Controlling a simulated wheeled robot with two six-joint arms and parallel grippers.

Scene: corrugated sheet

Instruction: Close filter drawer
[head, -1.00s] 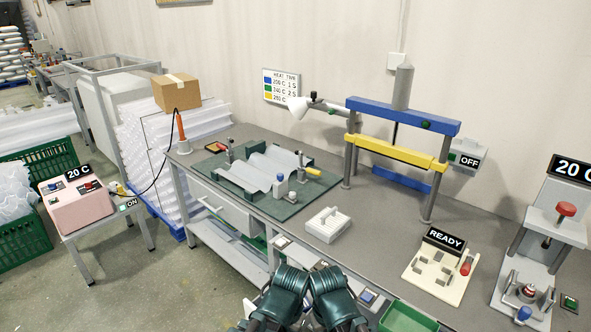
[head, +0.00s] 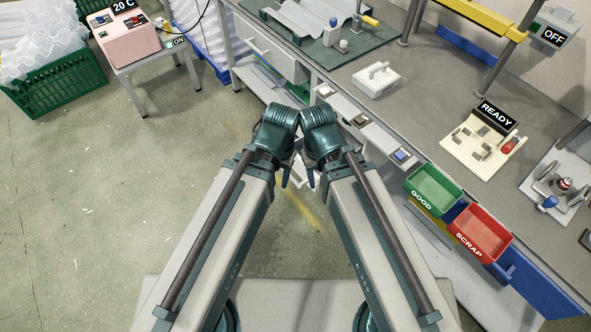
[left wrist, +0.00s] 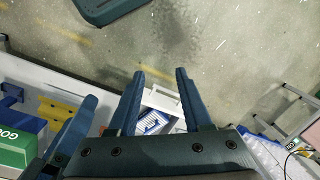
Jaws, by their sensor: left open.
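A white drawer with a handle, which looks like the filter drawer (left wrist: 162,100), shows in the left wrist view with a white-and-blue ribbed insert. It stands pulled out and appears between and beyond my left gripper's fingers. In the head view, only a small white part (head: 299,168) shows between my wrists; the rest is hidden by my arms. My left gripper (left wrist: 159,74) is open and empty, its two blue fingers apart. It also shows small below my left wrist in the head view (head: 287,177). My right gripper (head: 310,178) is mostly hidden beside it; its jaws are unclear.
The workbench (head: 425,115) runs along the right, with a green GOOD bin (head: 433,190) and a red SCRAP bin (head: 482,232) on its front edge. A pink heater box (head: 128,43) stands on a small table at upper left. The floor (head: 130,200) to the left is clear.

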